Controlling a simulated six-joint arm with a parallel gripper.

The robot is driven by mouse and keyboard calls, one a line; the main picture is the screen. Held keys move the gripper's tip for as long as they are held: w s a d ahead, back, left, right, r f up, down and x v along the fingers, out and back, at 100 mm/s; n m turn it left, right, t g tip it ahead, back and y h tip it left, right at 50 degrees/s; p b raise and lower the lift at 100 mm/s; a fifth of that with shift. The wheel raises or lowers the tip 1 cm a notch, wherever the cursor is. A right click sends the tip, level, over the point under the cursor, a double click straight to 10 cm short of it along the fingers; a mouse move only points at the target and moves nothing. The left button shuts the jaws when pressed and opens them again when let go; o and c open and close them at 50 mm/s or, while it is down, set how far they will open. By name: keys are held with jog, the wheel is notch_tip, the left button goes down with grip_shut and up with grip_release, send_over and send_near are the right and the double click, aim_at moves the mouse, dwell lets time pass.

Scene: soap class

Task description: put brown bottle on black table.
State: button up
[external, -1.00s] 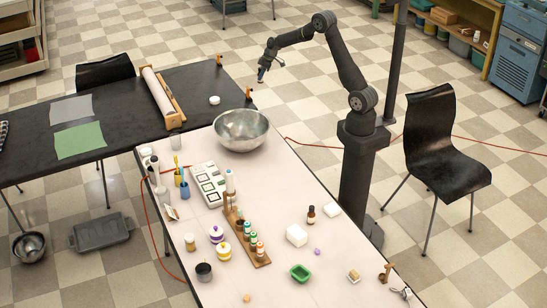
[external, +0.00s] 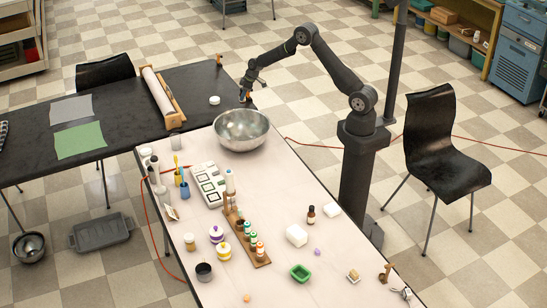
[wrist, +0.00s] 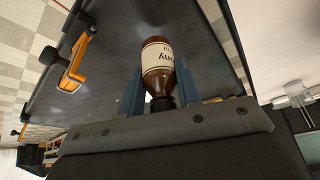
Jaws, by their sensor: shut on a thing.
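A brown bottle with a cream label (wrist: 158,58) is held between the two blue-grey fingers of my gripper (wrist: 160,92) in the wrist view. The black table (external: 120,97) stands at the upper left in the external view, and its dark top (wrist: 108,50) is behind the bottle in the wrist view. In the external view my gripper (external: 246,96) is at the right end of the black table.
A metal bowl (external: 241,131) stands on the white table (external: 270,265) close to my gripper. A small white jar (external: 214,100), a paper roll (external: 158,92) and a green sheet (external: 80,140) lie on the black table. Another small brown bottle (external: 311,215) stands on the white table.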

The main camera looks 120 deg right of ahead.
jog(key=shift+f, duration=1.6)
jog(key=shift+f, duration=0.2)
jog(key=o, duration=1)
jog(key=shift+r, duration=0.1)
jog(key=v, duration=1.2)
jog(key=shift+r, duration=0.15)
